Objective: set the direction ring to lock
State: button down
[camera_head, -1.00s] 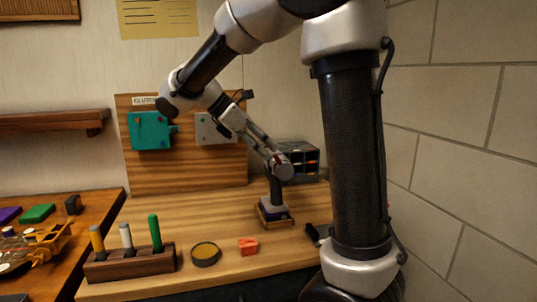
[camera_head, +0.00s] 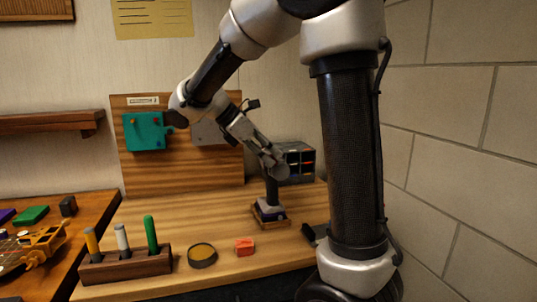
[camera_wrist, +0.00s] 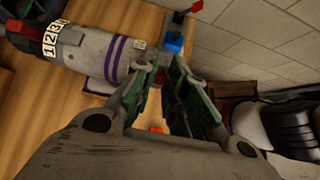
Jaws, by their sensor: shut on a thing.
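The power tool stands in a small wooden stand (camera_head: 272,221), its dark handle (camera_head: 272,190) upright. In the wrist view its grey body (camera_wrist: 92,55) carries a numbered white collar (camera_wrist: 52,38) and purple stripes. Beyond the stripes, at the body's right end, are a blue block (camera_wrist: 173,42) and a red piece (camera_wrist: 181,18). My gripper (camera_head: 278,168) is at the top of the tool, and its fingers (camera_wrist: 163,68) are shut at this end, apparently on the direction ring. The fingers hide most of the ring, and I cannot read its setting.
A rack with several pegs (camera_head: 125,266), a round dish (camera_head: 202,254) and a small red block (camera_head: 245,247) are at the table's front. A wooden panel (camera_head: 180,180) with a teal box (camera_head: 144,132) is at the back.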

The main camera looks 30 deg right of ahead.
aim_at(283, 160)
jog(key=shift+d, duration=0.1)
jog(key=shift+s+d+r+t+y, duration=0.2)
jog(key=shift+d+y, duration=0.25)
jog(key=shift+y, duration=0.45)
jog(key=shift+s+d+r+t+y, duration=0.1)
jog(key=shift+d+r+t+y, duration=0.3)
jog(key=shift+y, duration=0.5)
jog(key=shift+s+d+f+y, duration=0.15)
jog(key=shift+d+y, duration=0.45)
jog(key=shift+y, duration=0.5)
jog(key=c, duration=1.4)
grip_release()
jog(key=shift+c, duration=0.2)
